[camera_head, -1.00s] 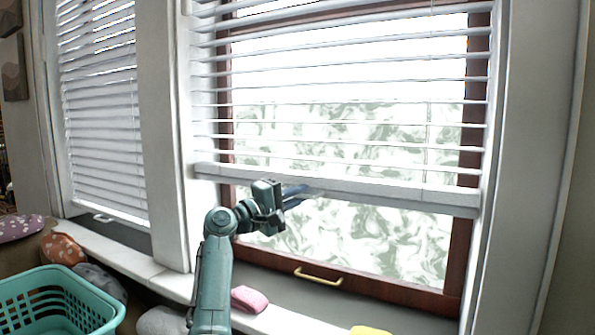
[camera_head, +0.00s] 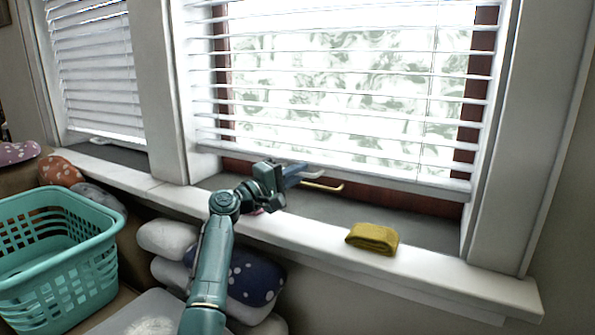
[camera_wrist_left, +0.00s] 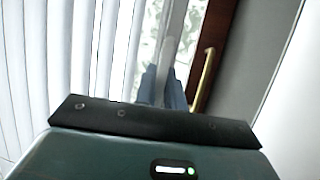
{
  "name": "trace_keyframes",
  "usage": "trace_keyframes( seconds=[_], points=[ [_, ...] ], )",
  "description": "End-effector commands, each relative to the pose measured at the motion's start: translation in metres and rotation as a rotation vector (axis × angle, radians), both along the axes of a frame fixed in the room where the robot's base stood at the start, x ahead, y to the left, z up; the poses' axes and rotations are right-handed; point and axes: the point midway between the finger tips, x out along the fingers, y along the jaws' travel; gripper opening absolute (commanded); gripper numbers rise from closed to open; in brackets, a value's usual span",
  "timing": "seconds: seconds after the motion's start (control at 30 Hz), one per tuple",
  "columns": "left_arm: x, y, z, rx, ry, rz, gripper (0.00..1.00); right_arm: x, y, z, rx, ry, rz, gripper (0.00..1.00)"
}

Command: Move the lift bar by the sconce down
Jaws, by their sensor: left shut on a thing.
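The lift bar (camera_head: 402,181) is the white bottom rail of the right window's blind. It hangs low, just above the brass window handle (camera_head: 323,185), and runs across the lower window. My left gripper (camera_head: 293,172) is at the bar's lower edge, left of its middle, with blue fingers shut on it. In the left wrist view the fingers (camera_wrist_left: 165,86) close around a white part of the bar (camera_wrist_left: 167,55), beside the brass handle (camera_wrist_left: 204,80). The exact contact is small and partly hidden by the fingers. My right gripper is out of view.
A yellow folded cloth (camera_head: 372,238) lies on the white sill (camera_head: 440,268). A teal basket (camera_head: 60,255) stands at lower left, near stacked cushions (camera_head: 255,275). A second blind (camera_head: 95,80) covers the left window. The sill's right part is clear.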

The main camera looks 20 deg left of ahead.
Motion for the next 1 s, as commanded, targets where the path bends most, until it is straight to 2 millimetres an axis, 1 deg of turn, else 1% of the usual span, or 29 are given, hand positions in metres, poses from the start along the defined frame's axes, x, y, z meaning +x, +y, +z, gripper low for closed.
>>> trace_keyframes(
  seconds=[0.23, 0.27, 0.5, 0.8, 0.87, 0.97, 1.0],
  points=[
    [0.000, 0.001, -0.001, 0.001, 0.002, 0.000, 0.00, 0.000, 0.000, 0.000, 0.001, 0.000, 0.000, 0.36],
    [0.000, 0.001, -0.001, 0.001, 0.002, 0.000, 0.11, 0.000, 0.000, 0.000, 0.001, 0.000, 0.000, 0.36],
    [0.000, 0.000, 0.000, 0.000, 0.001, 0.001, 0.31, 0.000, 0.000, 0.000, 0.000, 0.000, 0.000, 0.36],
    [-0.002, 0.002, 0.000, 0.000, 0.000, 0.001, 0.32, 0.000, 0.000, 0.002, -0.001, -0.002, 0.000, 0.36],
    [-0.007, 0.004, -0.001, 0.000, 0.001, 0.001, 0.32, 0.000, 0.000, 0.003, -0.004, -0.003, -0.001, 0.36],
    [-0.020, 0.011, -0.003, 0.000, 0.001, 0.003, 0.32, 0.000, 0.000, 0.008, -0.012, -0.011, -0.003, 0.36],
    [-0.027, 0.015, -0.003, 0.002, 0.001, 0.003, 0.32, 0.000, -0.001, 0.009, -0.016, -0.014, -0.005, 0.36]
  ],
)
